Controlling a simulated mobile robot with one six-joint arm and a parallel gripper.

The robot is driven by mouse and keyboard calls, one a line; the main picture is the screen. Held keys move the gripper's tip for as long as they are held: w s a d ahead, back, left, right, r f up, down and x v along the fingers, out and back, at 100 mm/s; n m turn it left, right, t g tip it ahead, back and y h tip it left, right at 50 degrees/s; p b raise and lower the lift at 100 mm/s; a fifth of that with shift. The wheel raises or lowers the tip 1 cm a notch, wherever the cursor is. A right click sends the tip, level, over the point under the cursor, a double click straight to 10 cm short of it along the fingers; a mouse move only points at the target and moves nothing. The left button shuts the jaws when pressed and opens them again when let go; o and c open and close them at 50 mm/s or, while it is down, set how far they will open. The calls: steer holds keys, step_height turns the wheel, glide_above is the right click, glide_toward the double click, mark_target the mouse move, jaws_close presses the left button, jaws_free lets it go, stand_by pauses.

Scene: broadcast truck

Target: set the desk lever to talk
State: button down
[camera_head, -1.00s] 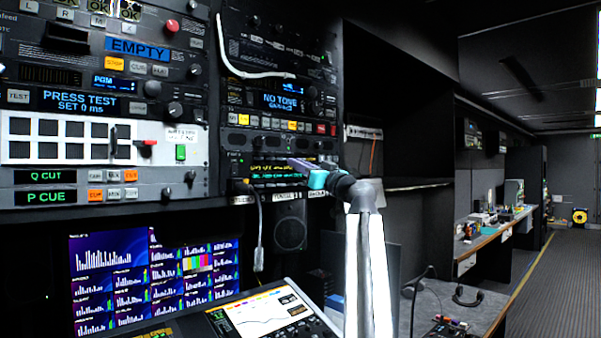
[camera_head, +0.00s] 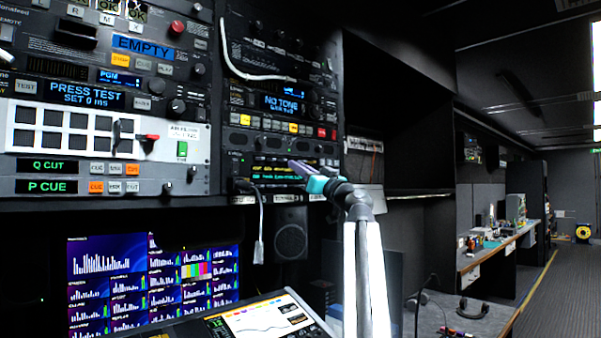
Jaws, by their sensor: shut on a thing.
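My gripper (camera_head: 300,168) reaches the rack unit with green text lines (camera_head: 270,184), below the NO TONE display. Its purple finger and teal part show side-on against the front of that unit. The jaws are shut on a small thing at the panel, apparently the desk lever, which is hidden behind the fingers. I cannot read the lever's position or any talk marking. My pale arm comes up from the lower right.
Left of the gripper is a white plate (camera_head: 60,145) with dark squares and a red-tipped lever (camera_head: 148,137). A cable with a grey plug (camera_head: 259,250) hangs below the unit. A monitor (camera_head: 150,285) and a tilted console (camera_head: 265,318) lie below. The aisle at right is clear.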

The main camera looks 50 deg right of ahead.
steer(key=shift+r, duration=0.15)
steer(key=c, duration=1.8)
jaws_free()
steer(key=b+v, duration=0.2)
steer(key=v, duration=1.2)
